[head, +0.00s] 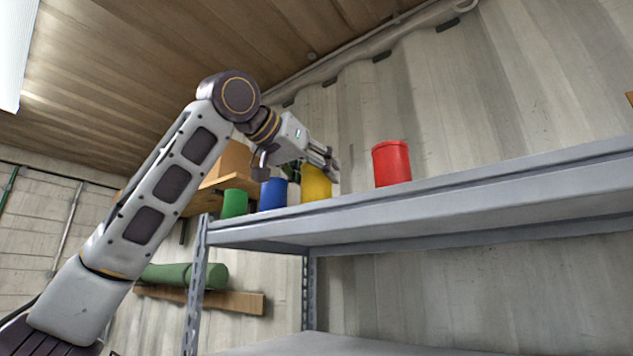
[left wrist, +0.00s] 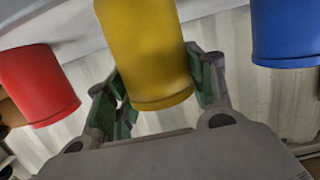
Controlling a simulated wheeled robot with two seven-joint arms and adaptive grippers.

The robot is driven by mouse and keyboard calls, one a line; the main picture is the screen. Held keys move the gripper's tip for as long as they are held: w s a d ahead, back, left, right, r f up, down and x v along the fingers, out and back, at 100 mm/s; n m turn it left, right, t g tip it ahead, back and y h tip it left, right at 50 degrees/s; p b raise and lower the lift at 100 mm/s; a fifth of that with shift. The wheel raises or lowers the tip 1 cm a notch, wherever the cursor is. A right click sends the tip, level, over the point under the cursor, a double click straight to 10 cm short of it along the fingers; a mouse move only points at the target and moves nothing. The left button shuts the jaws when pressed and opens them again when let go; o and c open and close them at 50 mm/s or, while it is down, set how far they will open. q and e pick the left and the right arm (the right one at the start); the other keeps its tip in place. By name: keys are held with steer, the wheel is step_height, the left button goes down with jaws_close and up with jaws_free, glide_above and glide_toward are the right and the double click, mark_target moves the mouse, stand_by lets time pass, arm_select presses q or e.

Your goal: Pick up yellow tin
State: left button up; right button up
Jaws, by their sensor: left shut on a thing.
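The yellow tin (head: 316,184) stands on the top shelf in the head view, between the blue tin and the red tin. My left gripper (head: 330,168) reaches in from the left at its upper part and is shut on it. In the left wrist view the yellow tin (left wrist: 146,50) fills the middle, with the fingers of my left gripper (left wrist: 158,90) on both sides of it. The head view does not clearly show whether its base touches the shelf. My right gripper is in neither view.
A red tin (head: 391,163) stands to the right on the grey metal shelf (head: 440,205). A blue tin (head: 273,194) and a green tin (head: 234,203) stand to the left. The shelf right of the red tin is clear. A corrugated wall (head: 500,80) rises behind.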

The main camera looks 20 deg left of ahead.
arm_select(q)
steer(key=shift+r, duration=0.2)
steer(key=shift+r, duration=1.5)
steer(key=shift+s+r, duration=0.1)
steer(key=shift+s, duration=0.1)
steer(key=f+b+v, duration=0.1)
steer(key=b+v, duration=0.1)
steer(key=v, duration=0.6)
steer(key=f+b+v, duration=0.2)
steer(key=b+v, duration=0.1)
steer(key=v, duration=0.6)
steer(key=shift+s+a+f, duration=0.2)
steer(key=shift+s, duration=0.25)
